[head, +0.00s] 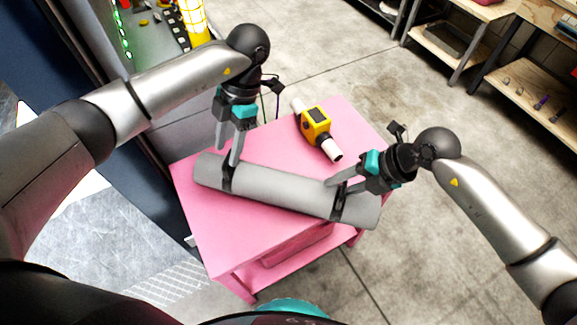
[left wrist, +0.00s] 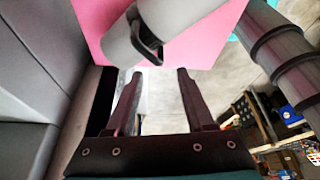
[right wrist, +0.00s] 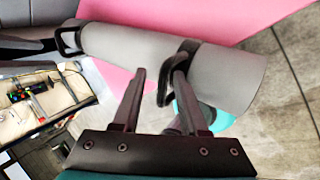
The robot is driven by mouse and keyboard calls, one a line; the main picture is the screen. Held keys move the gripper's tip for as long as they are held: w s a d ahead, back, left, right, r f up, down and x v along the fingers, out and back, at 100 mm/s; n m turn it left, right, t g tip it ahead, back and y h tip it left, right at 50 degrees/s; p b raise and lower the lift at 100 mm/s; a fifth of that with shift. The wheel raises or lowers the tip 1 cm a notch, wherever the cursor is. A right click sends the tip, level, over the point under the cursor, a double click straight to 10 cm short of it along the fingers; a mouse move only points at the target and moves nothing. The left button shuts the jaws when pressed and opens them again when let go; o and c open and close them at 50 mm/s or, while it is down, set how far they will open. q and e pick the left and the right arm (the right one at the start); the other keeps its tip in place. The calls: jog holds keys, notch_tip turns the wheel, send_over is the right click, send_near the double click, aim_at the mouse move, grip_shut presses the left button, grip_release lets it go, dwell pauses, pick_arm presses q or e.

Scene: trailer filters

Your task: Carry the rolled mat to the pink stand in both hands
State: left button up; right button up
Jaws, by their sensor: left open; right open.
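The rolled mat (head: 285,189) is a grey cylinder with two dark strap handles, lying slantwise across the top of the pink stand (head: 240,243). It also shows in the left wrist view (left wrist: 190,22) and the right wrist view (right wrist: 130,45). My left gripper (head: 228,152) is open at the mat's left strap (head: 229,180); in its wrist view the strap loop lies just beyond the fingertips. My right gripper (head: 332,184) is open at the right strap (head: 338,204); in its wrist view one finger overlaps the loop. I cannot tell whether either touches.
A yellow and black device with white ends (head: 316,124) lies on the stand behind the mat. Wooden shelves (head: 455,52) stand at the upper right. A lit cabinet (head: 150,30) is at the upper left. The concrete floor right of the stand is clear.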

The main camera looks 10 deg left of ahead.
jog(key=shift+d, duration=0.1)
jog(key=shift+r, duration=0.1)
pick_arm(q)
jog(key=shift+v, duration=0.85)
pick_arm(e)
jog(key=v, duration=1.1)
jog(key=shift+d+r, duration=0.2)
jog(key=shift+r, duration=0.2)
pick_arm(q)
jog(key=p+v, duration=0.4)
jog(key=v, duration=0.3)
pick_arm(e)
jog(key=shift+r, duration=2.05)
pick_arm(q)
notch_tip(320, 180, up, 4)
jog(key=p, duration=0.4)
jog(key=shift+r, duration=0.15)
pick_arm(e)
jog(key=v, duration=0.7)
